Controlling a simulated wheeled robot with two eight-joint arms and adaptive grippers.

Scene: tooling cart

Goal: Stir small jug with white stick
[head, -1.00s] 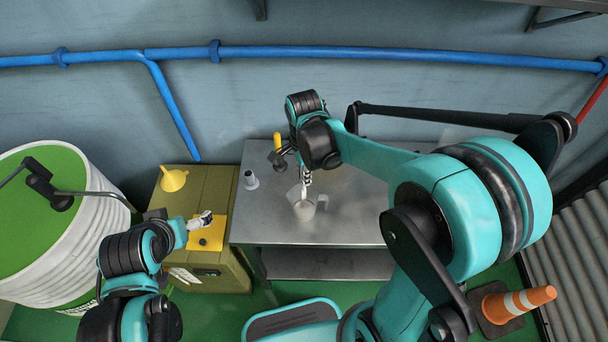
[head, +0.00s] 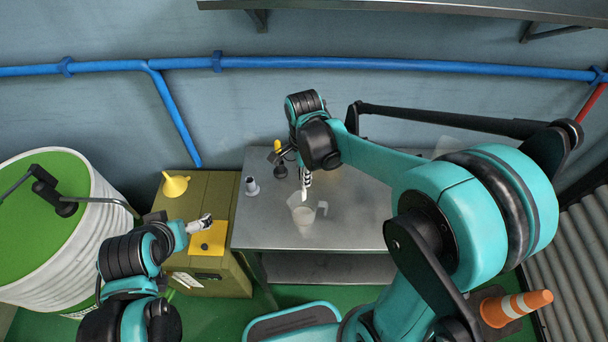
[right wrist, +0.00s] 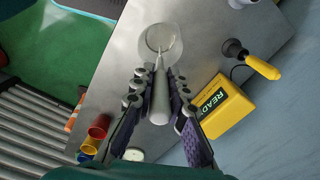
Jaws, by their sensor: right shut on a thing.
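The small jug (head: 304,217), translucent and pale with a handle on its right, stands upright on the metal table (head: 358,225). My right gripper (head: 305,180) is above it, shut on the white stick. In the right wrist view the stick (right wrist: 159,98) is between the fingers (right wrist: 155,92), and its thin end points into the outline of the round jug (right wrist: 148,31). I cannot tell how deep the tip is. My left gripper (head: 203,223) is over the olive cabinet at the left; its finger state is unclear.
A yellow funnel (head: 175,184) stands on the olive cabinet (head: 215,184). A grey-white cylindrical piece (head: 252,186) is on the table's left side. In the right wrist view, a yellow box marked READ (right wrist: 219,108) and a yellow-handled tool (right wrist: 262,67) are near the gripper.

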